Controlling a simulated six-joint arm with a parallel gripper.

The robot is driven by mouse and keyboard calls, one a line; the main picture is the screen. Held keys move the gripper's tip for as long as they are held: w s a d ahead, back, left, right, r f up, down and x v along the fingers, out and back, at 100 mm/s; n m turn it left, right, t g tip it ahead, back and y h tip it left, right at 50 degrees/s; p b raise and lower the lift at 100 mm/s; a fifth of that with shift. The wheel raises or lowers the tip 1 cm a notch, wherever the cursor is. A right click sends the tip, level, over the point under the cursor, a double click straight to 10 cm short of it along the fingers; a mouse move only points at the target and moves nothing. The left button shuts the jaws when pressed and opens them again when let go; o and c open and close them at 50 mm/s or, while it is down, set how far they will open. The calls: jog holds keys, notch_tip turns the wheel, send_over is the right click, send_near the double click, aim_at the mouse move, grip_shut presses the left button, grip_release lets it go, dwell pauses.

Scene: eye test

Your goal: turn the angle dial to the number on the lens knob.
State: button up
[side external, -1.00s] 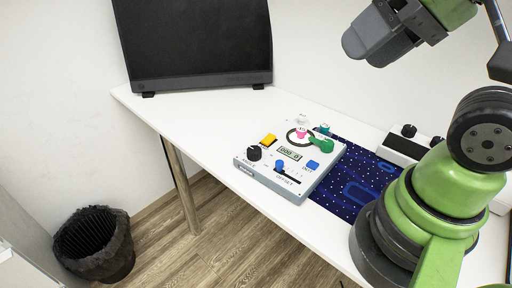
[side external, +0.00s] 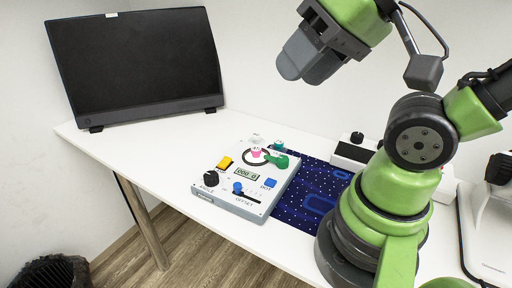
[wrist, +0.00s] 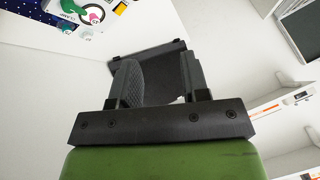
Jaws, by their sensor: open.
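The angle dial is a black knob (side external: 210,179) at the near left corner of a light grey control panel (side external: 222,202), beside the word ANGLE. On the panel's far part stand a white knob (side external: 257,140), a pink knob (side external: 255,152), a teal knob (side external: 279,145) and a green handle (side external: 279,161). My gripper (side external: 292,72) is open and empty, high above the table and apart from the panel. Its spread fingers (wrist: 160,65) show in the wrist view, with the panel's edge beyond at upper left.
The panel also has a yellow switch (side external: 225,162), a small display (side external: 247,174), a blue slider (side external: 238,188) and a blue button (side external: 270,183). A starry blue mat (side external: 318,190) lies to its right. A black monitor (side external: 135,65) stands at the back left. The white table (side external: 150,150) is clear between.

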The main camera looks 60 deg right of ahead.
jog(key=o, duration=0.4)
jog(key=shift+w, duration=0.15)
jog(key=shift+c, duration=0.2)
jog(key=n+g+h, duration=0.2)
jog(key=n+g, duration=0.1)
jog(key=g, duration=0.4)
send_over(211, 175)
notch_tip(211, 175, down, 17)
notch_tip(211, 175, down, 11)
jog(key=shift+r, duration=0.1)
jog(key=c, duration=0.9)
